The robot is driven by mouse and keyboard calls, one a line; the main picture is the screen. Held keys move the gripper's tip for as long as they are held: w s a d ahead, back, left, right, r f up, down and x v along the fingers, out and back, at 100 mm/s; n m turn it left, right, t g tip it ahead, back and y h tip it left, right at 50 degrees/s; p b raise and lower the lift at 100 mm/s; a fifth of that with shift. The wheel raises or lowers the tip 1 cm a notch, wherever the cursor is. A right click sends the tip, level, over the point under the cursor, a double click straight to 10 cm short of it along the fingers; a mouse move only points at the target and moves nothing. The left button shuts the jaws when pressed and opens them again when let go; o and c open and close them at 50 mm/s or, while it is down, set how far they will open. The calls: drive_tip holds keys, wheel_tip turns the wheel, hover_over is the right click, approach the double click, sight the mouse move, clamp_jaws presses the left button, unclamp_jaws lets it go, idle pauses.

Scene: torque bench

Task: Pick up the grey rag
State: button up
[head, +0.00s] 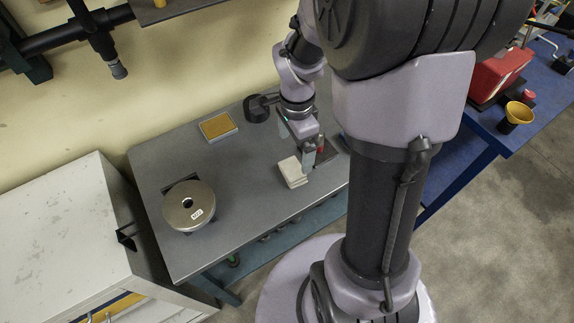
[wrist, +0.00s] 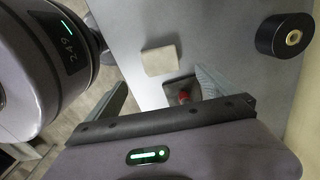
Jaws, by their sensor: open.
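The grey rag (head: 291,172) is a pale, folded square pad lying flat on the grey bench, near its right part. My gripper (head: 297,146) is above the bench, just behind the rag in the head view. In the wrist view my gripper (wrist: 163,85) has its two fingers wide apart with nothing held between them. The rag is apart from the fingers.
A dark square tray (wrist: 172,88) with a red item sits close to the rag. A black cylinder (wrist: 284,36) stands farther off. A round metal disc (head: 189,205) and a yellow-topped block (head: 217,126) are on the bench. The bench's middle is clear.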

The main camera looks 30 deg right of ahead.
drive_tip(key=b, duration=0.1)
hover_over(293, 169)
drive_tip(key=f, duration=0.4)
drive_tip(key=shift+d+f, duration=0.15)
drive_tip(key=shift+d, duration=0.15)
wheel_tip(293, 169, down, 6)
drive_tip(key=b, duration=0.2)
drive_tip(key=shift+a+b, duration=0.15)
drive_tip(key=shift+b, duration=0.15)
drive_tip(key=shift+r, duration=0.2)
drive_tip(key=c, duration=1.4)
drive_tip(key=shift+c, duration=0.2)
